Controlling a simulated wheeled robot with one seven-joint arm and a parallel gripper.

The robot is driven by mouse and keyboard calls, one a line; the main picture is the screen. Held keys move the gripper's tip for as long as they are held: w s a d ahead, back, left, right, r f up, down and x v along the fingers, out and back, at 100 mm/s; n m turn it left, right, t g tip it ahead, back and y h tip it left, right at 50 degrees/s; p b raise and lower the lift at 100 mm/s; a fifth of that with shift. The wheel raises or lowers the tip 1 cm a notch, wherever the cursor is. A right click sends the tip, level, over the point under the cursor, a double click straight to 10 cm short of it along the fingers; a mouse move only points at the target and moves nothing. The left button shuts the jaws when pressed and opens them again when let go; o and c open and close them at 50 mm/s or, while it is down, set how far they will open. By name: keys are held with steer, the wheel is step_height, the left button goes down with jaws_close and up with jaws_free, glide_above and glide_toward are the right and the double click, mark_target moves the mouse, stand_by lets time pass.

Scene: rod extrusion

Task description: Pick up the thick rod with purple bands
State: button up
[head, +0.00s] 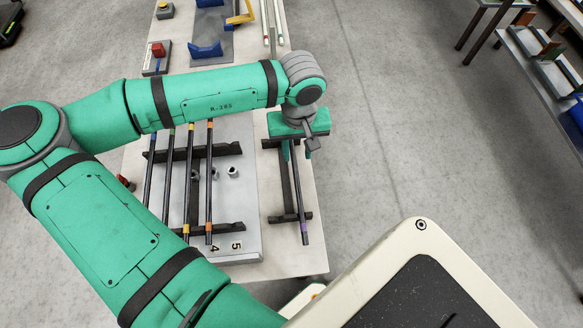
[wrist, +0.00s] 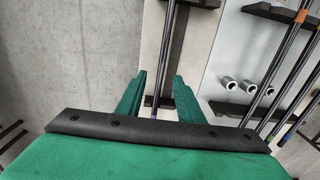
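The dark rod with a purple band (head: 304,228) lies on a black rack (head: 286,185) along the right side of the table. My gripper (head: 298,150) is above the far part of this rod and hides that end in the head view. In the wrist view my gripper (wrist: 158,97) is open, with one green finger on each side of the rod (wrist: 168,50). A purple band (wrist: 154,101) shows low between the fingers. Nothing is held. I cannot tell whether the fingertips reach down to the rod's height.
Several rods with yellow and orange bands (head: 209,180) lie on another black rack (head: 225,228) to the left, on a grey plate (head: 248,243). Small metal cylinders (head: 233,172) stand between. Floor right of the table is clear up to a shelf (head: 545,75).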

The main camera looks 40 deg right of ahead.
mark_target(296, 171)
steer(key=shift+s+a+f, duration=0.1)
steer(key=shift+a+f, duration=0.05)
steer(key=shift+f, duration=1.15)
steer(key=shift+s+a+f, duration=0.1)
steer(key=shift+f, duration=1.2)
steer(key=shift+s+a+f, duration=0.1)
steer(key=shift+a+f, duration=0.05)
steer(key=shift+f, duration=1.15)
jaws_close()
